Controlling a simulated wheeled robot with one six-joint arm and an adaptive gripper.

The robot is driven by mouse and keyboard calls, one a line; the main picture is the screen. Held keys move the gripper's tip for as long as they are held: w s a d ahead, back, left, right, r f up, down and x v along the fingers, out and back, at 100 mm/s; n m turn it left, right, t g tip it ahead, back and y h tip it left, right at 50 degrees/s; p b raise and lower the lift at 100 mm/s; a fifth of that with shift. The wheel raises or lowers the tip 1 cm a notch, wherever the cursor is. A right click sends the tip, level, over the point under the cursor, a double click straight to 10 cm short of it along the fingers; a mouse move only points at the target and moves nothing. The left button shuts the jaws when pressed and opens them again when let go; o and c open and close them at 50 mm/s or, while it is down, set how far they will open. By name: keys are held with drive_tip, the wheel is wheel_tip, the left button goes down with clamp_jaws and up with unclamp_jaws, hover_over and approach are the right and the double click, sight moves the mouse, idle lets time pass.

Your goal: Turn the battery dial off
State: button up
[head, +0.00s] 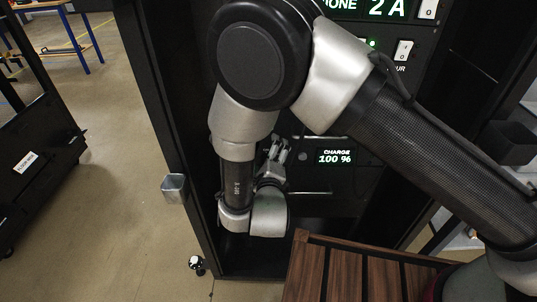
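The battery panel with a lit display (335,156) reading "CHARGE 100 %" is in the black rack, in the middle of the head view. My gripper (277,150) is just left of this display, in front of the panel and partly hidden by my arm. Its grey fingers are small in the picture, and I cannot tell whether they are open or shut or touch anything. I cannot make out the battery dial clearly; the area around my gripper is dark and partly covered by my arm.
A slatted wooden surface (345,275) lies at the bottom. A grey cup-like holder (174,187) is on the rack's left side. Open floor (110,220) lies to the left.

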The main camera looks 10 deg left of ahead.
drive_tip(key=shift+s+d+r, duration=0.25)
drive_tip(key=shift+s+r, duration=0.05)
drive_tip(key=shift+s, duration=0.35)
drive_tip(key=shift+c, duration=0.5)
drive_tip(key=shift+s+d+r, duration=0.15)
drive_tip(key=shift+s+d, duration=0.1)
drive_tip(key=shift+s, duration=0.2)
drive_tip(key=c, duration=0.5)
drive_tip(key=shift+o, duration=0.2)
drive_tip(key=f+v, duration=0.1)
drive_tip(key=v, duration=0.5)
drive_tip(key=shift+s+f, duration=0.25)
drive_tip(key=shift+s, duration=0.2)
drive_tip(key=shift+d, duration=0.1)
